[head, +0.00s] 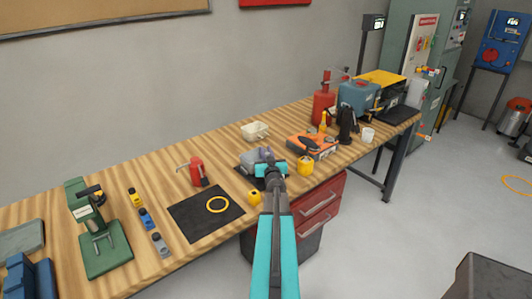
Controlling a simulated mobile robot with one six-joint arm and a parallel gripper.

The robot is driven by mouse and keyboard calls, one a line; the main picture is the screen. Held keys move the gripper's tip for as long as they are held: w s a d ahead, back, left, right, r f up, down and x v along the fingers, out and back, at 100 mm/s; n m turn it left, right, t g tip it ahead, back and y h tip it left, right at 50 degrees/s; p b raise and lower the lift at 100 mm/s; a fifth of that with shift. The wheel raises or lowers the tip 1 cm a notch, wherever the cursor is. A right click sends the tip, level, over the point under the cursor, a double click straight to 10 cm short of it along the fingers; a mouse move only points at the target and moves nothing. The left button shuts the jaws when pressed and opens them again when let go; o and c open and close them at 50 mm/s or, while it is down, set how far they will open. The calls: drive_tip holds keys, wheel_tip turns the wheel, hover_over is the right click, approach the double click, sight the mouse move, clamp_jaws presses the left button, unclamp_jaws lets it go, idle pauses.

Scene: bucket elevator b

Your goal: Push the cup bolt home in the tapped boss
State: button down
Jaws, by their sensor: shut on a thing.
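My gripper (271,170) is at the far end of my teal and grey arm, over the front edge of the wooden workbench. It is at the right part of a grey bucket-like part (255,156) that sits on a dark mat. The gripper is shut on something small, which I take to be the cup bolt. The jaws and arm hide the bolt, and I cannot make out the tapped boss. Whether the bolt touches or sits in the boss cannot be told from this view.
An orange case (314,146), a yellow pot (305,166) and a small yellow item (254,197) stand close by. A black mat (190,219) with a yellow ring (217,204) lies to the left, with a red can (197,171) behind. A red drawer unit (320,209) is below the bench.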

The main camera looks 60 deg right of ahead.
drive_tip(key=shift+f+b, duration=0.5)
drive_tip(key=shift+f, duration=0.2)
drive_tip(key=c, duration=1.6)
unclamp_jaws()
drive_tip(key=shift+o, duration=0.2)
drive_tip(key=shift+s, duration=0.1)
drive_tip(key=v, duration=1.1)
drive_tip(key=shift+s+a+r, duration=0.15)
drive_tip(key=shift+s+a, duration=0.05)
drive_tip(key=shift+a, duration=0.1)
drive_tip(key=p, duration=0.2)
drive_tip(key=shift+s+a+p, duration=0.3)
drive_tip(key=shift+s+a, duration=0.05)
drive_tip(key=shift+a, duration=0.05)
